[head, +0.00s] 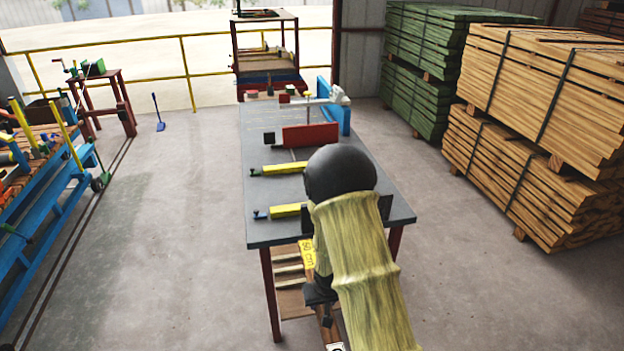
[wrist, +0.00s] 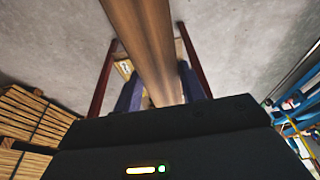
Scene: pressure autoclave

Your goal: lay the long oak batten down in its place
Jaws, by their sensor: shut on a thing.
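The long oak batten (wrist: 150,45) is a brown bar running from the top edge of the wrist view down between the two fingers of my gripper (wrist: 160,98). My gripper is shut on it. In the head view my arm hides most of the gripper and batten near the front edge of the grey-topped table (head: 262,226); a short brown length shows low beside the arm. Two yellow bars (head: 284,169) (head: 288,210) lie across the table top, with a red upright block (head: 310,135) farther back. I cannot tell which spot is the batten's place.
A yellow "50 cm" label (head: 307,253) shows below the table's front edge. A blue upright piece (head: 338,115) stands at the far right of the table. Green (head: 425,60) and tan (head: 535,90) timber stacks stand right; a blue-framed rack (head: 45,240) stands left. Floor between is clear.

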